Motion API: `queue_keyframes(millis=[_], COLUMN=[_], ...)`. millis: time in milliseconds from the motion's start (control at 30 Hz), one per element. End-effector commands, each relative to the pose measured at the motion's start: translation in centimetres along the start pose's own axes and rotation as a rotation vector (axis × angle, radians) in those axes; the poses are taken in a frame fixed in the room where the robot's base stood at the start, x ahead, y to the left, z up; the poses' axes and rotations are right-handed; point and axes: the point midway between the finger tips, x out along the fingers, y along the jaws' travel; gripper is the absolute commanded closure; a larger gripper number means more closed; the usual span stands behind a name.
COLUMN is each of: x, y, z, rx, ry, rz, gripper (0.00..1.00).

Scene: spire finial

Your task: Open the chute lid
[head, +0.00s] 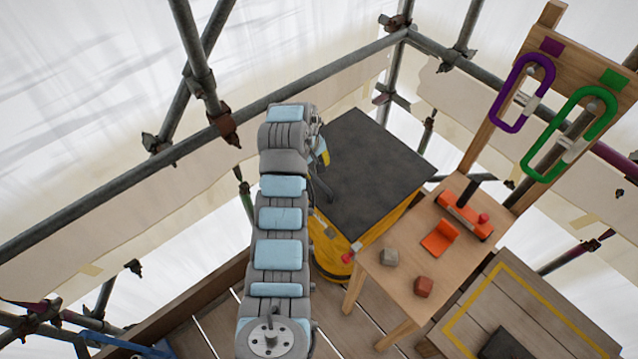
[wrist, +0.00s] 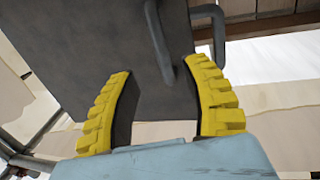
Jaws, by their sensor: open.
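The chute lid (head: 372,160) is a dark grey square panel lying shut on top of the yellow chute (head: 338,262). My gripper (head: 323,157) is at the lid's left edge in the head view, partly hidden behind my wrist. In the wrist view my gripper (wrist: 162,68) has its two yellow ribbed fingers spread apart with nothing held between them. A grey bent bar handle (wrist: 157,40) stands in front of the dark lid (wrist: 85,45), its near end showing between the fingertips. Whether the fingers touch it, I cannot tell.
A wooden table (head: 400,295) right of the chute holds an orange tool (head: 465,215), an orange bracket (head: 440,238) and two small blocks. Purple (head: 508,105) and green (head: 540,150) carabiners hang on a board behind. Scaffold poles (head: 300,90) run behind and left of my arm.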

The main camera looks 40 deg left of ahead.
Motion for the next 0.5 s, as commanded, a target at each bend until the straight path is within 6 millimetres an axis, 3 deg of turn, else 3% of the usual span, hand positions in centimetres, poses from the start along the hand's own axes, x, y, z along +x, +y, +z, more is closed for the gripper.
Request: queue_keyframes(millis=[500], x=[6.4], y=[-0.1], z=[0.0], rx=[-0.001], ry=[-0.001], rz=[-0.002], gripper=[0.53])
